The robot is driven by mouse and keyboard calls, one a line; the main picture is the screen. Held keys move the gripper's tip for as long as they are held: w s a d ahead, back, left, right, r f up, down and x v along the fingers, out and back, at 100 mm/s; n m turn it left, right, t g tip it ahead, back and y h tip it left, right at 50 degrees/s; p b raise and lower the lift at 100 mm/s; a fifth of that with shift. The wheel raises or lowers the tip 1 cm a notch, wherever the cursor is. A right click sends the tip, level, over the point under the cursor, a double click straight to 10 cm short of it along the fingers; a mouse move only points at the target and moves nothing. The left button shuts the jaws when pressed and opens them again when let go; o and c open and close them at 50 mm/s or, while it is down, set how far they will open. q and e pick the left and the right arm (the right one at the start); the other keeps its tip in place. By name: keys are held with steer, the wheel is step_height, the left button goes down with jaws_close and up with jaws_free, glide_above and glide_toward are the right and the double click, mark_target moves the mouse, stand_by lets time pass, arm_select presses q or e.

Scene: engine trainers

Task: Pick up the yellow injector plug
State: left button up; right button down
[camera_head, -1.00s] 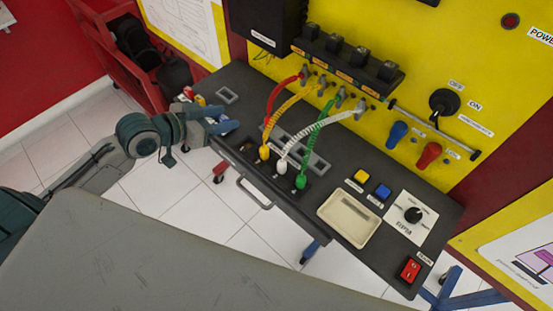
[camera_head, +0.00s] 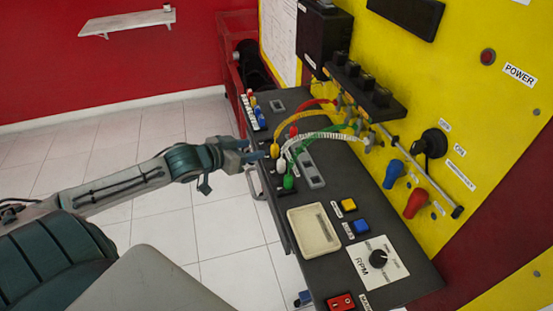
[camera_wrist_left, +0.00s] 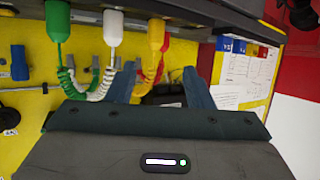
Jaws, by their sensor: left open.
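The yellow injector plug (camera_head: 274,151) stands on the dark bench top in a row of coloured plugs. It also shows at the top of the left wrist view (camera_wrist_left: 155,34), with red close beside it. My left gripper (camera_head: 258,154) is open beside the yellow plug, on its left in the head view. In the left wrist view the two blue fingers (camera_wrist_left: 160,84) are spread, with the yellow coiled cable between them. I cannot tell whether a finger touches the plug. My right gripper is not in view.
The white plug (camera_head: 281,165), green plug (camera_head: 288,182) and red plug (camera_head: 293,131) stand close by. Their coiled cables run to the yellow panel (camera_head: 460,60). A beige tray (camera_head: 314,230) lies nearer on the bench. Open floor is left of the bench.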

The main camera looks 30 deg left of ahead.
mark_target(272, 148)
arm_select(q)
steer(key=b+x, duration=0.1)
steer(key=x, duration=0.3)
steer(key=shift+w+d+f, duration=0.1)
steer(key=shift+w, duration=0.05)
steer(key=shift+w+d+f, duration=0.15)
steer(key=shift+w+f, duration=0.05)
steer(key=shift+w, duration=0.15)
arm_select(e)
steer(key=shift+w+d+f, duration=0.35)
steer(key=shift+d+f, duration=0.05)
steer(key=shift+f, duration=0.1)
arm_select(q)
steer(key=shift+w+d+f, duration=0.2)
steer(key=shift+w+f, duration=0.1)
steer(key=shift+w, duration=0.1)
steer(key=p+x, duration=0.1)
steer(key=x, duration=0.1)
steer(key=shift+w+d+f, duration=0.25)
steer(key=shift+f, duration=0.1)
steer(key=shift+w+d+f, duration=0.1)
steer(key=shift+w+f, duration=0.2)
steer(key=shift+w, duration=0.2)
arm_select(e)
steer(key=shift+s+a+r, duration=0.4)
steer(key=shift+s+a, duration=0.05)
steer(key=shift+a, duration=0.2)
